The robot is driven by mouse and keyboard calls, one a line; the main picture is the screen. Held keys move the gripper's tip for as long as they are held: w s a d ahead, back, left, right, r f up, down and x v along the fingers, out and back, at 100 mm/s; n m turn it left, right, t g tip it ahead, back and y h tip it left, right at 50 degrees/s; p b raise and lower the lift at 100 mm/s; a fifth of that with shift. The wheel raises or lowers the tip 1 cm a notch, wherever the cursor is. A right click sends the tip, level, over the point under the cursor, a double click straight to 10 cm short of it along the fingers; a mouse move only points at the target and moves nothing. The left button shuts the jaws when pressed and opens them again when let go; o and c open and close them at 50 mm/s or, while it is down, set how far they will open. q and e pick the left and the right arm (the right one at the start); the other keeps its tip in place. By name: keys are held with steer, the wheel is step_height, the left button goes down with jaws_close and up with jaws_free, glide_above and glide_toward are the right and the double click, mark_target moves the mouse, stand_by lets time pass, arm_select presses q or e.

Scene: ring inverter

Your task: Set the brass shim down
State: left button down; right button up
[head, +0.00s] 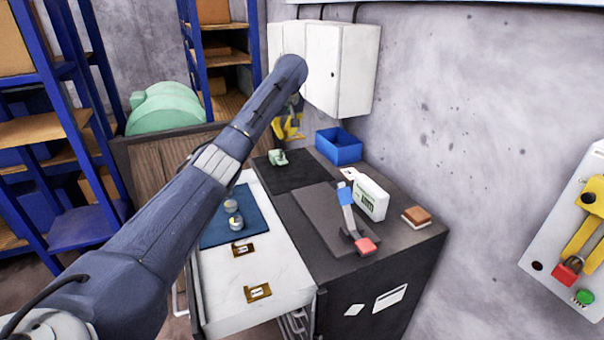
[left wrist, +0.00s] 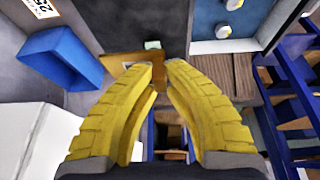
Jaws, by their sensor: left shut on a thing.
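My left gripper (head: 290,128) has yellow ribbed fingers and is raised above the far end of the bench. It is shut on the brass shim (head: 296,137), a small flat brownish plate at the fingertips. In the left wrist view the fingers (left wrist: 161,72) close together at their tips, and the shim (left wrist: 116,73) sticks out to the left, partly hidden by a finger. The shim is clear of the dark mat (head: 300,181). My right gripper is not in view.
A green part (head: 278,157) sits on the mat. A blue bin (head: 340,147) stands behind it by the wall. A white drawer (head: 217,290) holds a blue mat with round weights and two brass pieces. A white meter (head: 371,198) stands on the right. Wall cabinets (head: 340,65) hang close beyond my gripper.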

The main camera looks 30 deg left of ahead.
mark_target(285, 184)
arm_select(q)
step_height(285, 184, down, 19)
steer(key=shift+f, duration=0.1)
stand_by(0.6)
steer(key=c, duration=1.5)
jaws_free()
steer(key=shift+c, duration=0.2)
steer(key=v, duration=1.2)
